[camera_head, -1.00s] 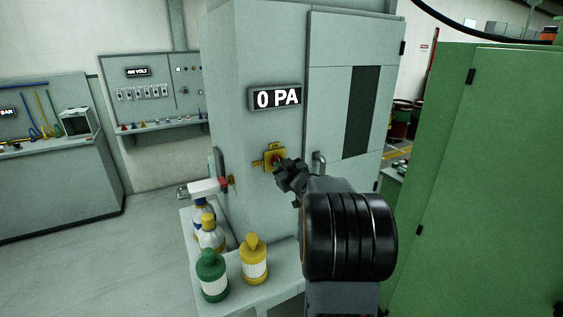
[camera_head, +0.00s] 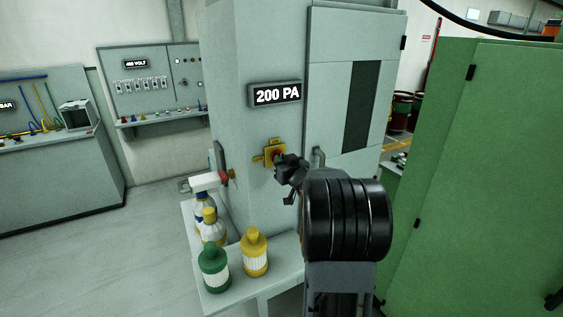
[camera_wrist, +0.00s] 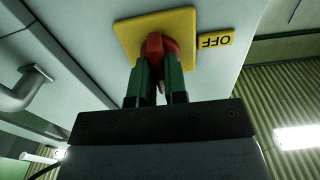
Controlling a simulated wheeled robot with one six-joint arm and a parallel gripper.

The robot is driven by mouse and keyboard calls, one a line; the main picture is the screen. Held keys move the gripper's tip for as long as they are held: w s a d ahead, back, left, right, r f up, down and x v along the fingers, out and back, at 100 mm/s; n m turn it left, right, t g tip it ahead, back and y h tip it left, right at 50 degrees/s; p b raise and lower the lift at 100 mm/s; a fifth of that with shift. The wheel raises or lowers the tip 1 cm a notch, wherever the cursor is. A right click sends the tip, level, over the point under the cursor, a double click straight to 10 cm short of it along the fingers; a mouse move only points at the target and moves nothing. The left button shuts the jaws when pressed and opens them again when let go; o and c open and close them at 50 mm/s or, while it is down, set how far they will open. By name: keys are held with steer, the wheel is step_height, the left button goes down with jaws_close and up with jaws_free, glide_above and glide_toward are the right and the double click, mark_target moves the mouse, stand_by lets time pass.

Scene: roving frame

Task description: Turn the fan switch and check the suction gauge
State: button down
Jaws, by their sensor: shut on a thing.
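The fan switch (camera_head: 275,154) is a red knob on a yellow plate on the front of a grey cabinet. In the wrist view the red knob (camera_wrist: 158,46) sits between the fingers of my gripper (camera_wrist: 160,82), which is shut on it. An OFF label (camera_wrist: 215,41) is beside the yellow plate. In the head view my gripper (camera_head: 283,162) is at the plate and hides part of the knob. The suction gauge (camera_head: 276,94) above the switch reads 200 PA.
A small table (camera_head: 226,298) in front of the cabinet holds a green bottle (camera_head: 213,271), a yellow bottle (camera_head: 254,254) and spray bottles. A cabinet door handle (camera_head: 319,158) is just right of my gripper. A green cabinet (camera_head: 480,180) stands close on the right. Open floor lies left.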

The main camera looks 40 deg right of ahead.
steer(key=c, duration=1.1)
jaws_free()
steer(key=shift+c, duration=0.2)
steer(key=s+a+b, duration=0.1)
steer(key=s+b, duration=0.1)
steer(key=s, duration=1.1)
steer(key=shift+s+a+b, duration=0.35)
steer(key=shift+s+a, duration=0.05)
